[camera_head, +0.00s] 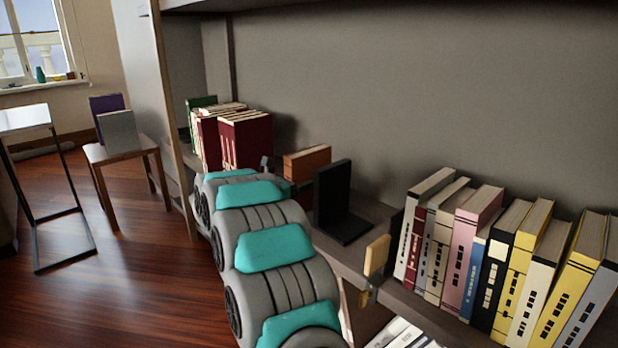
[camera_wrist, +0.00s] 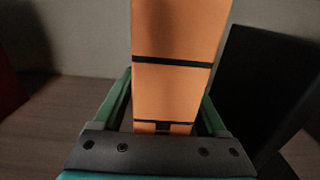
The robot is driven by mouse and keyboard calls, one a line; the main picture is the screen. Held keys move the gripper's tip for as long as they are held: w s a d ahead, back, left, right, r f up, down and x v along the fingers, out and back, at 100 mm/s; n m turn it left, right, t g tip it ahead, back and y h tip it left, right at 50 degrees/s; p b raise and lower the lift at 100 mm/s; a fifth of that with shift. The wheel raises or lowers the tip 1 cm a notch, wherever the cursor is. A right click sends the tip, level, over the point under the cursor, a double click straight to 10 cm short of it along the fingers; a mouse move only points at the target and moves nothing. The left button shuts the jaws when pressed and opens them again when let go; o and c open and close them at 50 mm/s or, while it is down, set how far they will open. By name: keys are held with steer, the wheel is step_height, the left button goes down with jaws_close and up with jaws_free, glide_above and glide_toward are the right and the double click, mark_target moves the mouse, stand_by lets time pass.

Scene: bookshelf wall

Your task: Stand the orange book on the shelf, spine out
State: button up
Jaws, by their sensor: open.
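The orange book (camera_head: 309,162) stands on the shelf (camera_head: 375,212) between dark red books and a black bookend (camera_head: 340,203). In the wrist view its orange spine (camera_wrist: 174,92) with black bands faces my gripper and looks upright. My gripper (camera_wrist: 168,108) is open, with one green finger along each side of the book's lower part. Whether the fingers touch the book I cannot tell. In the head view my arm hides most of my gripper (camera_head: 290,190) and the book's lower part.
Dark red books (camera_head: 245,140) stand left of the orange book. A row of several books (camera_head: 480,235) fills the right of the shelf. A small yellow-tan piece (camera_head: 377,256) is at the shelf's front edge. A stool (camera_head: 127,153) with two books stands at the left.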

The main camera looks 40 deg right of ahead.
steer(key=a, duration=0.7)
steer(key=shift+s+a, duration=0.35)
steer(key=shift+a, duration=0.05)
